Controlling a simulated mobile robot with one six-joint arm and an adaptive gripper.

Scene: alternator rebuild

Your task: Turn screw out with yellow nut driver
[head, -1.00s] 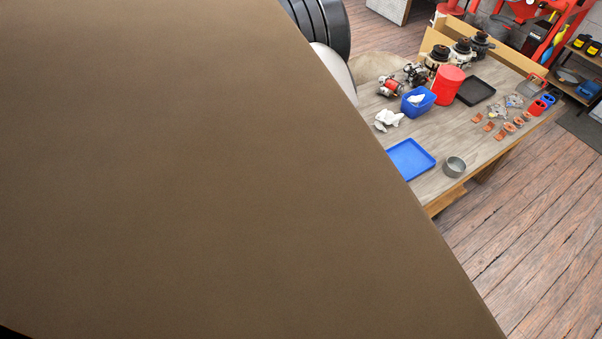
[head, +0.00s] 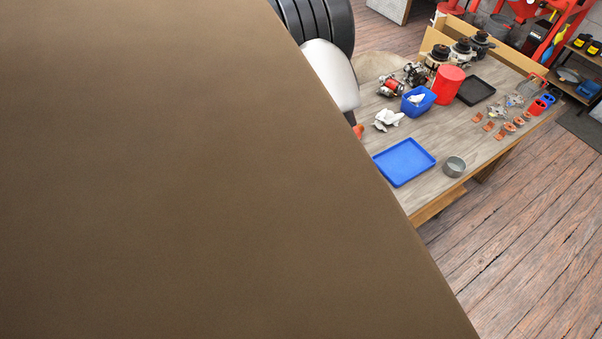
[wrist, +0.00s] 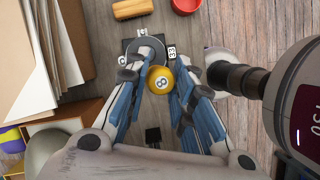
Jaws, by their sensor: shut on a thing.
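In the wrist view my gripper (wrist: 162,88) has its blue-padded fingers closed on both sides of a round yellow handle marked 8, which I take for the yellow nut driver (wrist: 159,80). I see the driver end-on from above, so its shaft and tip are hidden. A dark block with white markings and a grey round part (wrist: 147,48) lie below and behind it. I cannot make out the screw. In the head view neither my gripper nor the driver can be made out.
A large brown surface (head: 190,180) blocks most of the head view. Beyond it stands a workbench with a blue tray (head: 405,162), grey cup (head: 455,166) and red cylinder (head: 449,85). The wrist view shows a yellow-orange block (wrist: 132,9), red cup (wrist: 186,5) and cardboard (wrist: 28,55).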

